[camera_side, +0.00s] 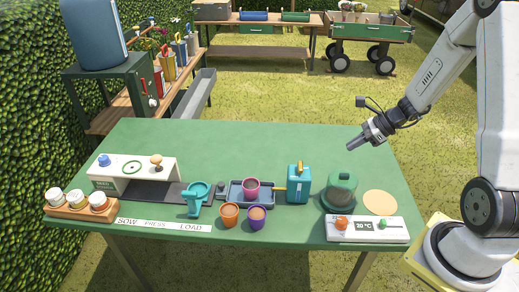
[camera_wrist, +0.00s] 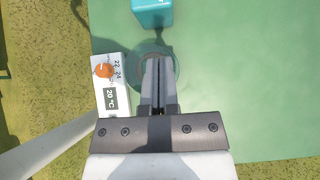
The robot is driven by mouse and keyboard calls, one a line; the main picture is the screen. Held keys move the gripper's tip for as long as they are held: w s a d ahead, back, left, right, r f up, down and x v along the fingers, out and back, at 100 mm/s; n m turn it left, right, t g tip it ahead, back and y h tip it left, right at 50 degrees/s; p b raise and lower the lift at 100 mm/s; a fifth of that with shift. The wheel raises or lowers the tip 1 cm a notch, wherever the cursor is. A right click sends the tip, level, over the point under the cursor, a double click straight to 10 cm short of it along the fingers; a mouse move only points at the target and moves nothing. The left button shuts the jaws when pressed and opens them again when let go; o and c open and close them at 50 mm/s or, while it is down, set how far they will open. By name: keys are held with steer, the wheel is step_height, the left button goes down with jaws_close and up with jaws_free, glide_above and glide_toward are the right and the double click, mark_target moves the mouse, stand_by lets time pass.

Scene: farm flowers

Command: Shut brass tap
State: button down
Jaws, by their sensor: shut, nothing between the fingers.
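A teal water container (camera_side: 299,186) stands on the table right of centre. It has a brass-coloured piece (camera_side: 299,169) on top and a thin brass-coloured spout (camera_side: 279,189) on its left, toward a pink pot (camera_side: 251,188). I cannot tell which brass part is the tap's handle or how it is turned. In the wrist view the container (camera_wrist: 152,13) is at the top edge, with no brass part clear. My gripper (camera_side: 355,147) is shut and empty, above the table to the container's right. In the wrist view its fingers (camera_wrist: 158,75) overlap a clear dome (camera_wrist: 142,58).
The dome (camera_side: 340,188) stands right of the container, behind a white temperature panel (camera_side: 367,229). Brown and purple pots (camera_side: 230,215) stand in front of the tray (camera_side: 237,194). A teal tool (camera_side: 197,200) lies left. The table's back half (camera_side: 235,145) is clear.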

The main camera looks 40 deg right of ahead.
mark_target(300, 168)
steer(key=x, duration=0.7)
steer(key=r+x, duration=0.1)
steer(key=x, duration=0.3)
steer(key=shift+w+a+f, duration=0.15)
steer(key=shift+w+a, duration=0.25)
steer(key=shift+a, duration=0.1)
steer(key=shift+w+a, duration=0.65)
steer(key=shift+w, duration=0.1)
